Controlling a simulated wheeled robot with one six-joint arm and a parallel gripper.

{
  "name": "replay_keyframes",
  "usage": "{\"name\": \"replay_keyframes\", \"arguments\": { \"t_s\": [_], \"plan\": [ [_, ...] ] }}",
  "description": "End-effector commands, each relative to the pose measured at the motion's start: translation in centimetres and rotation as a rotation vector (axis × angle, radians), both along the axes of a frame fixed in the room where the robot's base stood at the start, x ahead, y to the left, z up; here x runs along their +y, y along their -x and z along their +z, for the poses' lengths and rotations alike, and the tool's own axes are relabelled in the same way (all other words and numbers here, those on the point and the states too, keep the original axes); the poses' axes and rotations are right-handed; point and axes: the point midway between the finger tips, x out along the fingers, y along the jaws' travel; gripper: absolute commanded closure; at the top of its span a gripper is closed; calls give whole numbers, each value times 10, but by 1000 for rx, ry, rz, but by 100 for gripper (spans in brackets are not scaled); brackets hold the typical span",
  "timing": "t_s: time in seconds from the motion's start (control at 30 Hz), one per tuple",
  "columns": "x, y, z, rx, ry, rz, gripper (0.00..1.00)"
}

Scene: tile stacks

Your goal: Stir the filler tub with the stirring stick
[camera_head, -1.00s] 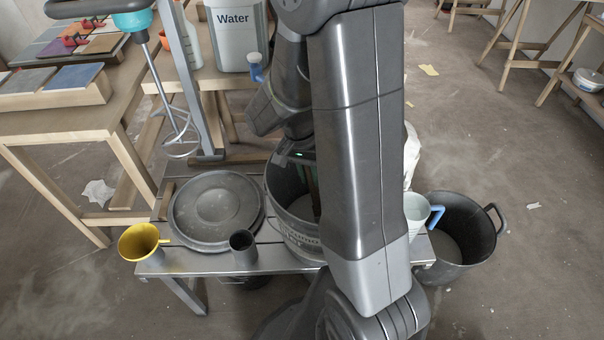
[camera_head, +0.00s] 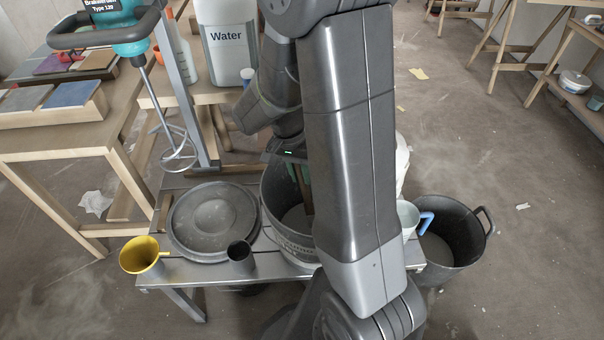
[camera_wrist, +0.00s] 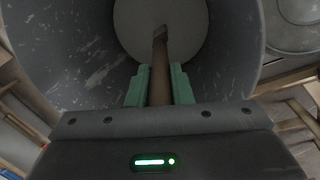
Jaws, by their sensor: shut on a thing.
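The filler tub (camera_head: 277,195) is a dark grey bucket on the metal bench, partly hidden behind my arm. My gripper (camera_wrist: 157,74) has green fingers and is shut on the brown stirring stick (camera_wrist: 160,62). In the head view the gripper is over the tub's opening, and the stick (camera_head: 306,198) points down inside the tub. The stick's lower end overlaps the filler in the wrist view; I cannot tell how deep it is.
A round grey lid (camera_head: 213,248) and a small dark cup (camera_head: 241,257) are left of the tub, with a yellow funnel-like vessel (camera_head: 142,257) at the bench corner. A black bucket (camera_head: 462,262) stands at right. A mixer (camera_head: 165,100) and Water container (camera_head: 226,50) are behind.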

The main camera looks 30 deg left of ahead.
Motion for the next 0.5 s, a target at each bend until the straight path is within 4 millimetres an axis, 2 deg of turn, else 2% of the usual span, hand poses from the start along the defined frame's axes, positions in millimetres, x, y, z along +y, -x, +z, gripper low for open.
{"name": "replay_keyframes", "arguments": {
  "t_s": [0.03,0.5],
  "plan": [
    [1,0,8,-1,-1,0,100],
    [9,0,45,-1,-1,0,100]
  ]
}}
